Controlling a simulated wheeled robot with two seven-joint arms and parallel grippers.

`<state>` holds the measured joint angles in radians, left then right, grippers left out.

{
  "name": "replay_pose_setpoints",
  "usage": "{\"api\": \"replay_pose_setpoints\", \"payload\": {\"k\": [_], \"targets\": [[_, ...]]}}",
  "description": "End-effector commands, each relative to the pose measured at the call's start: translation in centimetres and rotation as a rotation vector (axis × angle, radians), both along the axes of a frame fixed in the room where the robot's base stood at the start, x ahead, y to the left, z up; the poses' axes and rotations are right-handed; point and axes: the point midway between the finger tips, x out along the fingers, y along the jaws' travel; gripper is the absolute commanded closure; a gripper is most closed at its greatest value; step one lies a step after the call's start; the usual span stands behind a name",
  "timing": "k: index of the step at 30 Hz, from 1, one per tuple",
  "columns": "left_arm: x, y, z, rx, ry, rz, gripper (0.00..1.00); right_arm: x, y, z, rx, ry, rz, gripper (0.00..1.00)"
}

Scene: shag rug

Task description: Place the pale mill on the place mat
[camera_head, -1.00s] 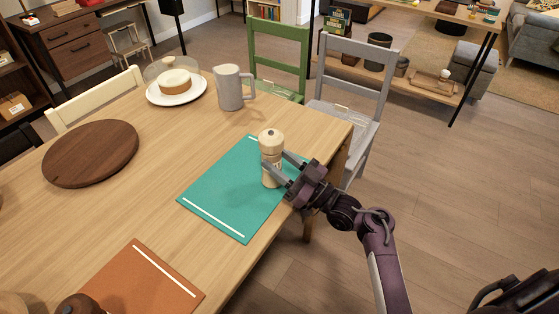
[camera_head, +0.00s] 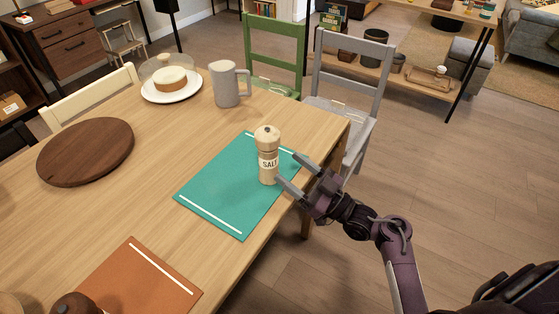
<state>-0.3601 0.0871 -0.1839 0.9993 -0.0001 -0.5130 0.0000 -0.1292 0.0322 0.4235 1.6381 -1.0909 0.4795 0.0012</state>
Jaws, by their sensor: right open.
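The pale mill (camera_head: 267,155), a light wooden one with a SALT label, stands upright on the teal place mat (camera_head: 215,200), towards its far right part. My right gripper (camera_head: 290,173) is open, just to the right of the mill, with its fingers pointing towards it. A small gap shows between the fingers and the mill. An orange-brown mat (camera_head: 140,285) lies nearer on the table. My left gripper is not in view.
A dark round board (camera_head: 86,152) lies at the left of the wooden table. A grey jug (camera_head: 226,84) and a white plate with a cake under a clear dome (camera_head: 172,90) stand at the back. A dark brown knob-topped object (camera_head: 76,306) is at the front left. Chairs stand behind.

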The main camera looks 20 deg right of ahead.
Motion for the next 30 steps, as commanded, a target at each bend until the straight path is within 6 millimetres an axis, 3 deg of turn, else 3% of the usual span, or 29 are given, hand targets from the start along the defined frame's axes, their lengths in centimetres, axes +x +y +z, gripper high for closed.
{"api": "replay_pose_setpoints", "payload": {"k": [6,12,30], "targets": [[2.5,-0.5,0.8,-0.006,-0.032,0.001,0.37,-3.2,-2.6,-1.8,-0.002,0.002,0.0,0.37],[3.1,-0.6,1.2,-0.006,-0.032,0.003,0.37,-4.6,-3.7,-2.4,0.0,0.0,0.001,0.37],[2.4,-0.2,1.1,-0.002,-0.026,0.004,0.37,-4.8,-3.8,-2.5,0.0,-0.001,0.001,0.37]]}}
